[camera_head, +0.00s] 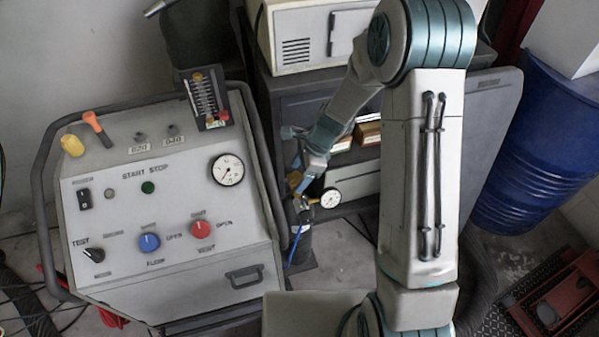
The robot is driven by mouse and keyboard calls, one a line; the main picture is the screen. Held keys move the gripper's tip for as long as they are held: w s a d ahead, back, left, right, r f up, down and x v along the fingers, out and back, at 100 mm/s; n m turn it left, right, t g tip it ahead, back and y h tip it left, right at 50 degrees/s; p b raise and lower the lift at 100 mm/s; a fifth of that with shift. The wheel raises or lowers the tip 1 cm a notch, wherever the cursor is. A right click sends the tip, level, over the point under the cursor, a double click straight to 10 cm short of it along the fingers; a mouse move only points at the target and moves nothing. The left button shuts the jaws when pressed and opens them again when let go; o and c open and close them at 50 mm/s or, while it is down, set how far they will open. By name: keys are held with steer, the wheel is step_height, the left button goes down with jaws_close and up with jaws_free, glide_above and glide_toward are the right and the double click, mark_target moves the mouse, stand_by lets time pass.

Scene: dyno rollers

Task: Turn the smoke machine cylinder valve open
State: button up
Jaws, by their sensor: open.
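A dark gas cylinder (299,246) stands upright on the floor between the console and the cabinet. A round white gauge (330,198) sits at its top right, and a blue hose runs down beside it. Brass-yellow fittings (294,180) show at its top. My gripper (301,193) is at the cylinder's top, pointing down from my blue-grey wrist. It is open. The valve handle is small and mostly hidden by my wrist and gripper, so I cannot tell whether the fingers touch it or how far it is turned.
A grey console (180,262) with knobs, a gauge and a black tube frame stands close on the left. A dark cabinet (290,95) with a pale machine (312,40) on top is behind. A blue barrel (540,140) and a red jack (560,305) are at right.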

steer(key=c, duration=1)
steer(key=shift+n, duration=0.4)
steer(key=n, duration=0.1)
steer(key=n+g, duration=0.1)
steer(key=n, duration=0.1)
steer(key=n+g+p, duration=0.1)
steer(key=shift+w+a+n+h, duration=0.15)
steer(key=shift+w+n+h, duration=0.1)
steer(key=shift+n+h, duration=0.15)
steer(key=n, duration=0.2)
steer(key=n+g+h, duration=0.1)
steer(key=n, duration=0.2)
steer(key=shift+w+a+h, duration=0.15)
steer(key=shift+h, duration=0.15)
steer(key=shift+n, duration=0.3)
steer(key=o, duration=1)
steer(key=shift+g, duration=0.3)
